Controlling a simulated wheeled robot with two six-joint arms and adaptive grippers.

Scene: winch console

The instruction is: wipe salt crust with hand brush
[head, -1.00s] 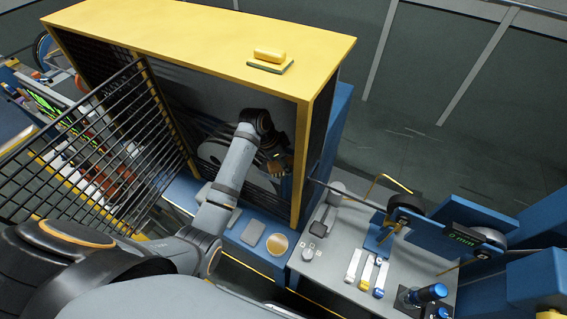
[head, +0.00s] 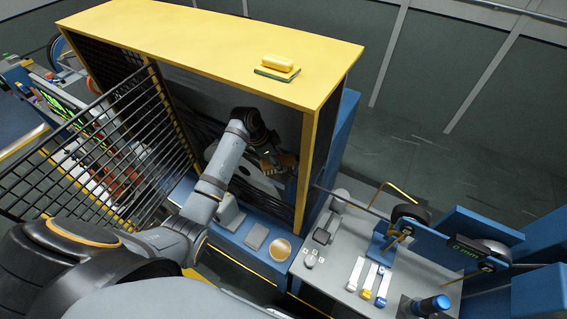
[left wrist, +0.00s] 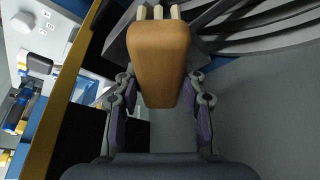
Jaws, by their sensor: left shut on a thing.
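My left gripper (head: 276,158) is inside the yellow-framed housing, near its right post. It is shut on the hand brush (head: 289,160), of which only a small brown part shows in the head view. In the left wrist view the brush (left wrist: 160,62) has a tan-brown wooden body between the fingers (left wrist: 160,105). Its pale bristles (left wrist: 158,12) point away from the gripper, near the dark curved winch parts (left wrist: 245,20). I cannot tell whether the bristles touch them. I cannot make out the salt crust. My right gripper is not in view.
A black mesh gate (head: 95,150) stands open at the left. A yellow block on a green pad (head: 277,66) lies on the yellow housing top (head: 210,48). The grey console (head: 335,268) with levers and a blue knob stands at the right.

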